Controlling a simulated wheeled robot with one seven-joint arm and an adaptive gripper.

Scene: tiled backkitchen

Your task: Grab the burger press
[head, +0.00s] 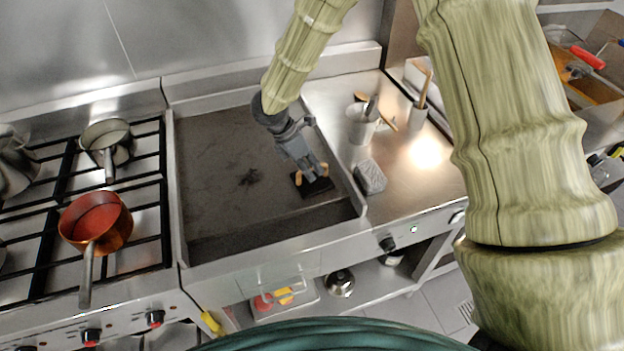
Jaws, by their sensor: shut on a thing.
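The burger press (316,188) is a dark, flat, rectangular piece with a light wooden handle. It is at the right front part of the flat griddle (215,175), and I cannot tell whether it rests on the surface or is slightly raised. My gripper (311,176) reaches down from above and is shut on the press by its handle. The fingers hide the middle of the handle, and its wooden ends show on both sides.
A grey box-like item (370,177) stands on the steel counter right of the griddle. Utensil containers (361,124) are behind it. A copper saucepan (95,222) and a steel pan (106,142) sit on the stove at left.

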